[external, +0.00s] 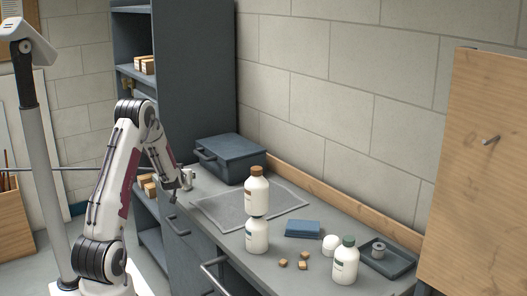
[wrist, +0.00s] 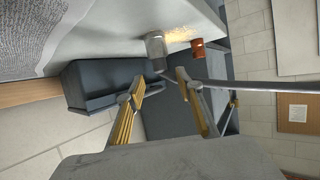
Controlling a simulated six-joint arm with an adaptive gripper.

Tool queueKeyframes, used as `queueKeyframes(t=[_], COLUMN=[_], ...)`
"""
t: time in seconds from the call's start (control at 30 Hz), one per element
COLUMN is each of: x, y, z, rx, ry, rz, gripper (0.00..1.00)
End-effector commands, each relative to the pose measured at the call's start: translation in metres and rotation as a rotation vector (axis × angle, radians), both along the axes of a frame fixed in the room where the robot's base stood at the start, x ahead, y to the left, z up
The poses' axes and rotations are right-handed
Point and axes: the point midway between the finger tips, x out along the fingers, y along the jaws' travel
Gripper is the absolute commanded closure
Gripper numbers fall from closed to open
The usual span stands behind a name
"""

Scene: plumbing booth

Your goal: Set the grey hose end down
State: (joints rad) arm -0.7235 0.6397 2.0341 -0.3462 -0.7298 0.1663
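My gripper (wrist: 158,82) hangs by the left end of the bench, beside the bench edge; in the external view it also shows (external: 176,192). Its two yellow-padded fingers are apart in the wrist view, and I see nothing clamped between them. A short grey cylinder (wrist: 156,46), possibly the grey hose end, is just beyond the fingertips by the bench edge. A small light grey piece (external: 187,178) shows near my gripper in the external view. I cannot tell whether the cylinder touches the bench.
An orange-brown cylinder (wrist: 198,47) is beside the grey one. A dark toolbox (external: 230,158) stands behind my gripper. A grey mat (external: 225,211) has bare space.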

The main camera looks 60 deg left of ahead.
Motion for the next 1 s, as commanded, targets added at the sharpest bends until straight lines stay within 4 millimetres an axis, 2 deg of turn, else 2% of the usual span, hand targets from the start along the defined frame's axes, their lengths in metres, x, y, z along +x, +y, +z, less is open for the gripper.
queueKeyframes(t=[0.43, 1.0], x=[0.002, 0.023], y=[0.004, 0.036], z=[-0.003, -0.025], rx=[-0.001, 0.0], ry=[0.001, 0.0], rz=[0.0, -0.001], gripper=[0.64, 0.64])
